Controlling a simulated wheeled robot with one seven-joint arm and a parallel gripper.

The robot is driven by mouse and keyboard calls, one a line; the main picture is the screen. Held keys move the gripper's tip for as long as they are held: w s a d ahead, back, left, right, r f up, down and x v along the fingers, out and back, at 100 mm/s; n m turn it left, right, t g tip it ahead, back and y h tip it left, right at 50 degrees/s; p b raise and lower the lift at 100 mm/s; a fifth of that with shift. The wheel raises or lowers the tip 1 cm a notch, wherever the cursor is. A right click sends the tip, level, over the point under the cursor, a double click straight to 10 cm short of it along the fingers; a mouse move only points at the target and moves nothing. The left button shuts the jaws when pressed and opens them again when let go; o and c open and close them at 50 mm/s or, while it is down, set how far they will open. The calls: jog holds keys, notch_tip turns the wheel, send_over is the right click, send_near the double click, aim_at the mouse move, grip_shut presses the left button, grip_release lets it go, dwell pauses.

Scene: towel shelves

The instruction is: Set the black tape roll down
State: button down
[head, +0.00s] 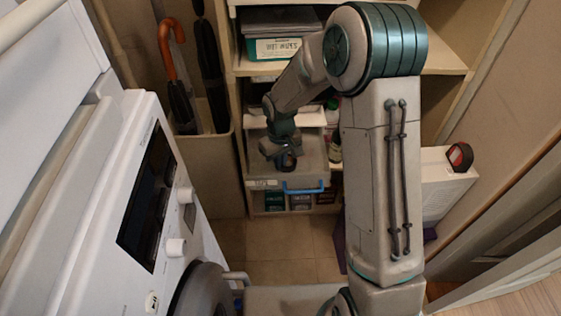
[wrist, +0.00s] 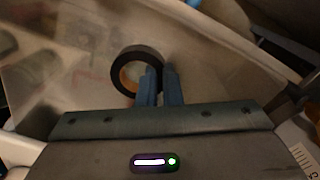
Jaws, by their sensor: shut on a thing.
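The black tape roll (wrist: 124,62) shows in the wrist view as a dark ring with an orange-brown inner core. My gripper (wrist: 160,75) is shut on the right side of its ring, with the blue-grey fingers across it. In the head view the tape roll (head: 287,162) is a small dark ring at the end of my gripper (head: 280,152). It is over a translucent grey lidded box with a blue handle on the shelf. I cannot tell whether the roll touches the lid.
The translucent box (head: 307,170) sticks out of the shelf unit (head: 243,175). Bottles (head: 335,148) stand right of it. A white washing machine (head: 140,200) is at the left, with umbrellas (head: 180,95) behind. A white box (head: 445,185) is at the right.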

jog(key=shift+f, duration=0.2)
jog(key=c, duration=1.6)
grip_release()
jog(key=shift+r, duration=0.1)
notch_tip(320, 180, up, 12)
jog(key=p, duration=0.3)
jog(key=s+d+r+m, duration=0.3)
jog(key=s+d, duration=0.3)
jog(key=s, duration=0.4)
jog(key=s+d+r+m+t, duration=0.1)
jog(key=s+d+r, duration=0.4)
jog(key=s, duration=0.6)
jog(key=shift+s+d+r+m, duration=0.3)
jog(key=shift+d+m, duration=0.55)
jog(key=shift+m, duration=0.05)
